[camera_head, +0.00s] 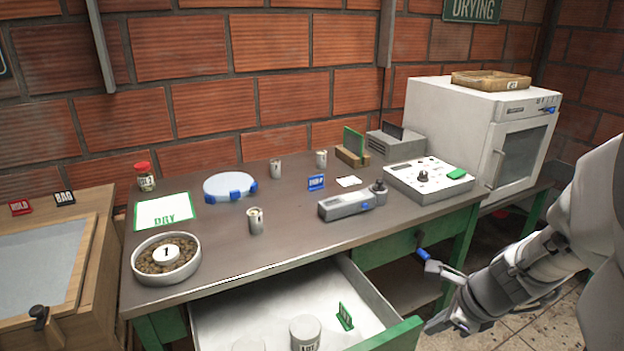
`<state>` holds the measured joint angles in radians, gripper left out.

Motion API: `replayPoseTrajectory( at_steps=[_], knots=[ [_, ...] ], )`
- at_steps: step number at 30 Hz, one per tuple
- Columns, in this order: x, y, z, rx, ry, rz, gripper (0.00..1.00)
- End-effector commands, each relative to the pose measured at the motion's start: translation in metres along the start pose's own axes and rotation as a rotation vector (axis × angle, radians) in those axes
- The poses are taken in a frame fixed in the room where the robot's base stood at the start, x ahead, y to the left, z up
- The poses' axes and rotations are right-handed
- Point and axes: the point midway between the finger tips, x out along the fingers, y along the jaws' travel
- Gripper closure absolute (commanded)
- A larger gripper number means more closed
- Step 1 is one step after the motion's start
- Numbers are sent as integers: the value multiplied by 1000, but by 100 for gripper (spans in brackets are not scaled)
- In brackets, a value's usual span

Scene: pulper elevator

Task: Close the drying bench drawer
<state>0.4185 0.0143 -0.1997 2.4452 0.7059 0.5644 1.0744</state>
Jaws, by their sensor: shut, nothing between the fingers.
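The drying bench drawer (360,290) is pulled out below the front edge of the bench, showing its pale inside. Its green front (395,337) is cut off by the bottom of the picture, and any handle on it is hidden. My gripper (438,322) is shut and empty, at the lower right, just right of the drawer's green front in the picture. I cannot tell whether it touches the front.
The bench top (310,232) carries a bowl of beans (145,274), a blue-footed scale (229,188), several metal cups and instruments. A white oven (460,125) stands at the back right. A blue-ended part (422,254) sticks out near the green bench front. A wooden box stands left.

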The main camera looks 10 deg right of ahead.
Motion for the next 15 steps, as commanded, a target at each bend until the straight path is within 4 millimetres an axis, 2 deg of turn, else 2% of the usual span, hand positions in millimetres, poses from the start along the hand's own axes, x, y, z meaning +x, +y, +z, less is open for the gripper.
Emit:
replayPoseTrajectory(
  at_steps=[1,3,6,11,15],
  knots=[
    [21,0,-22,138,13,4,100],
    [34,-2,-41,293,25,2,100],
    [46,-3,-59,441,37,-3,100],
    [55,-4,-68,522,43,-7,100],
    [72,-3,-70,522,44,-6,100]
  ],
)
